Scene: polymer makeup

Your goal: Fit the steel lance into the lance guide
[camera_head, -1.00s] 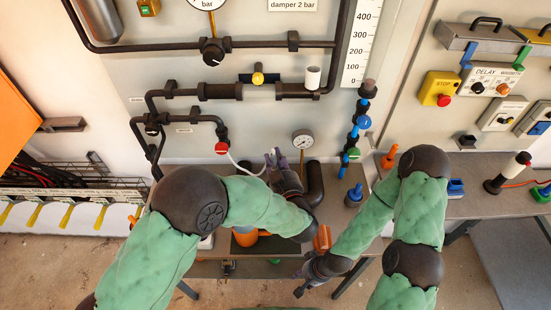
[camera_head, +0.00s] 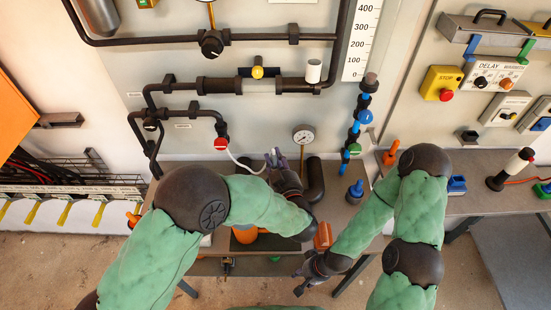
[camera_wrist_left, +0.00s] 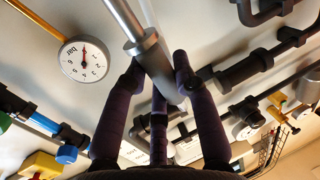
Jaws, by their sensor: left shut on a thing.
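My left gripper (camera_head: 276,163) is in front of the wall panel, beside the small gauge. In the left wrist view its dark fingers (camera_wrist_left: 158,76) are closed around a grey metal cylinder with a thinner bright rod, which looks like the steel lance (camera_wrist_left: 124,20). The rod runs up and left out of that view. In the head view the held part is too small and covered to make out. I cannot tell which thing is the lance guide. My right gripper (camera_head: 299,281) is low, in front of the bench edge, with its fingers apart and empty.
A white hose (camera_head: 240,162) runs from the red-capped valve (camera_head: 221,143) toward my left gripper. The small gauge (camera_head: 303,134) and a thick black pipe (camera_head: 316,180) stand close right of it. A blue-topped item (camera_head: 355,192) and an orange block (camera_head: 323,236) are near the right forearm.

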